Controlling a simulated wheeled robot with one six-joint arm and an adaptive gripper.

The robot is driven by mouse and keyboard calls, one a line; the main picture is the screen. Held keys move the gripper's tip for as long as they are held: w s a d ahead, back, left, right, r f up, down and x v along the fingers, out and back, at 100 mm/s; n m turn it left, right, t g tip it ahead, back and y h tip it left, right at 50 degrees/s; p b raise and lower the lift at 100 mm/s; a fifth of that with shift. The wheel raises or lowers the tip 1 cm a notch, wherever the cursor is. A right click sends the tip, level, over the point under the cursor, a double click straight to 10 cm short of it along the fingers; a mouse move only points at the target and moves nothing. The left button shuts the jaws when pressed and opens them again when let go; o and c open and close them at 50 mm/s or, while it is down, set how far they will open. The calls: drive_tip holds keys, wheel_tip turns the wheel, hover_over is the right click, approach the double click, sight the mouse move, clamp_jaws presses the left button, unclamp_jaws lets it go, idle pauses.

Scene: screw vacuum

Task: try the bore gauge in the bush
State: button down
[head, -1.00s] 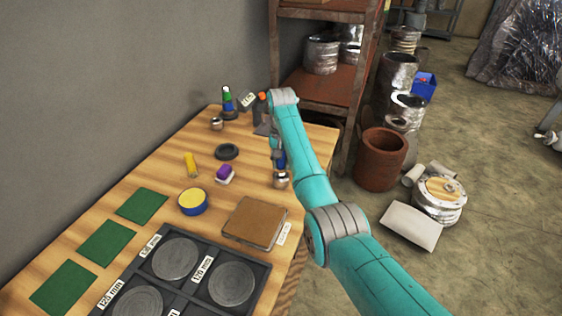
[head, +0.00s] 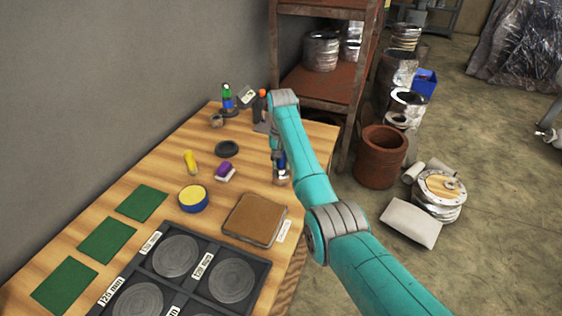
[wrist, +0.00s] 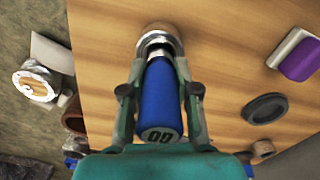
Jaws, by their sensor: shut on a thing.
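My gripper (wrist: 160,90) is shut on the blue handle of the bore gauge (wrist: 158,100), which has dark characters on its end face. In the head view the gauge (head: 282,162) shows as a small blue piece below my wrist. The bush (wrist: 152,33) is a metal ring on the wooden table, just beyond the fingertips. In the head view the bush (head: 281,181) sits near the table's right edge. The gauge's metal end is at the bush's mouth and seems to enter it; the depth is hidden.
A purple-and-white block (head: 225,171), a dark ring (head: 227,149), a yellow-topped round tin (head: 193,198) and a brown pad (head: 254,220) lie left of the bush. Bottles (head: 228,98) stand at the back. A rusty shelf (head: 325,85) rises behind the table.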

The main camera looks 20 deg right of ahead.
drive_tip(key=shift+f, duration=0.95)
idle(0.8)
drive_tip(key=shift+r, duration=0.15)
idle(0.8)
drive_tip(key=shift+r, duration=3.3)
drive_tip(key=shift+s, duration=0.1)
